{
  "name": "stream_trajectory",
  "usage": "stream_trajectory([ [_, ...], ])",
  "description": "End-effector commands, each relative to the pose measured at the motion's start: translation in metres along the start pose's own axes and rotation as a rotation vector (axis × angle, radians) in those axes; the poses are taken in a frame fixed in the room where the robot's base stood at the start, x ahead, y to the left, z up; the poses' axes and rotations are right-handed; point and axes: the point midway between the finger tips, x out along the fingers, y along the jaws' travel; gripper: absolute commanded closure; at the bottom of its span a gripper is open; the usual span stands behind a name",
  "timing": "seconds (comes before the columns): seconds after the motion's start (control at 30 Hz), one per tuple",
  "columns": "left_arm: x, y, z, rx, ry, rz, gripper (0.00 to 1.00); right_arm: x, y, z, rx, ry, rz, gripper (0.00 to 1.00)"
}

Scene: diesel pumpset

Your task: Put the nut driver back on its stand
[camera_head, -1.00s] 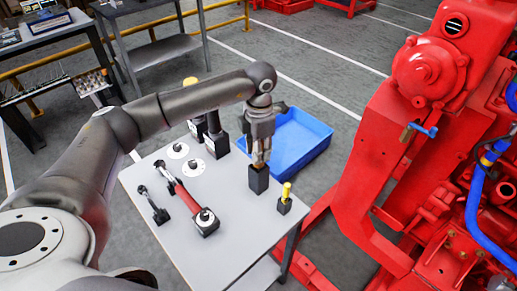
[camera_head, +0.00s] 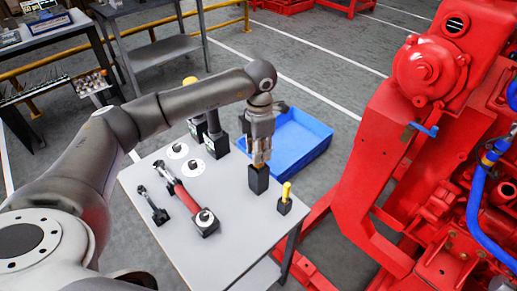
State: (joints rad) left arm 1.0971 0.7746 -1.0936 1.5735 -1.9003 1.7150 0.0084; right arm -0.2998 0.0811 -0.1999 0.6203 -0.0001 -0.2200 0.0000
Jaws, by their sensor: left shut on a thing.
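My left gripper (camera_head: 261,155) points down over the right side of the grey table, in the head view. It is shut on the nut driver, which is mostly hidden between the fingers. Directly below the fingers stands a black block-like stand (camera_head: 258,179) on the table. The driver appears upright and in line with this stand; I cannot tell how deep it sits in it. My right gripper is not in view.
The grey table (camera_head: 200,245) also holds a yellow-handled tool in a small black stand (camera_head: 285,199), a red-handled wrench (camera_head: 187,203) and white discs (camera_head: 192,168). A blue bin (camera_head: 303,140) lies behind. The red pumpset (camera_head: 370,160) stands right.

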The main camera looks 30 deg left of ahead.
Motion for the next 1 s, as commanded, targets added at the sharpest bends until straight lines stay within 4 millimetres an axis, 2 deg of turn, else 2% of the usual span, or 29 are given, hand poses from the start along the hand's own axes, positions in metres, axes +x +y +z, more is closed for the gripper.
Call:
stream_trajectory([
  [1.0, 0.018, 0.0, 0.001, 0.0, 0.0, 0.0, 1.0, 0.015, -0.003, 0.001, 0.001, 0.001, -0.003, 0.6],
])
